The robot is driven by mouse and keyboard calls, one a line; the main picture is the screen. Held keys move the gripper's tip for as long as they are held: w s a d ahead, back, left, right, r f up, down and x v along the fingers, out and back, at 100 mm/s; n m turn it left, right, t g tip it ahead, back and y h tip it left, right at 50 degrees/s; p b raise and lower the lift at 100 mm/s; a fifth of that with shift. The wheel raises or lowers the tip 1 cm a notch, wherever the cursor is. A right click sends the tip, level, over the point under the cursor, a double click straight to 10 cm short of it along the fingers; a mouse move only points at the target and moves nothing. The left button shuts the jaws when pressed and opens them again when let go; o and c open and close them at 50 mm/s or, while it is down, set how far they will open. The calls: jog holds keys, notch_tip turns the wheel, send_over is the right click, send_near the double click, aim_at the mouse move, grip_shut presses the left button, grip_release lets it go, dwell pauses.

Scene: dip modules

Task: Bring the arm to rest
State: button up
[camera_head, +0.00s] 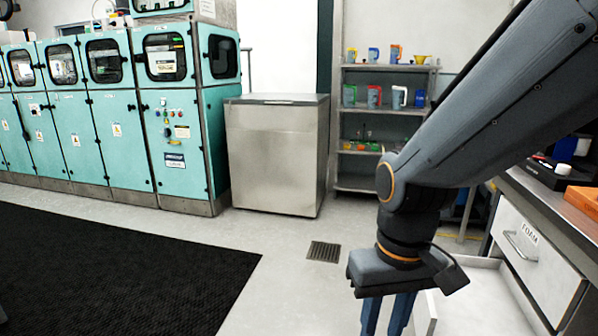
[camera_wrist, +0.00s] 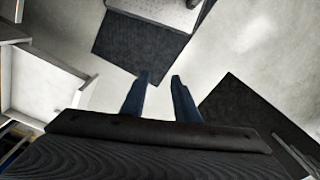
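My gripper (camera_head: 387,318) hangs at the end of my arm at the lower right of the head view, pointing down, with its fingertips cut off by the frame's bottom edge. In the wrist view my gripper (camera_wrist: 160,78) shows two blue fingers with a clear gap between them. Nothing is between the fingers, and bare floor shows through the gap. My arm reaches down from the upper right of the head view.
An open drawer (camera_head: 478,262) is beside and behind my gripper, under a workbench (camera_head: 540,200) at right. A closed drawer front (camera_head: 525,245) is labelled FOAM. Teal cabinets (camera_head: 120,140), a steel box (camera_head: 275,155) and shelves (camera_head: 386,67) stand at the back. A black mat (camera_head: 110,270) covers open floor.

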jog(key=d+r+m+p, duration=0.2)
jog(key=d+r+p, duration=0.4)
jog(key=p, duration=0.5)
jog(key=shift+s+d+r, duration=0.2)
jog(key=shift+s, duration=0.1)
dwell(0.5)
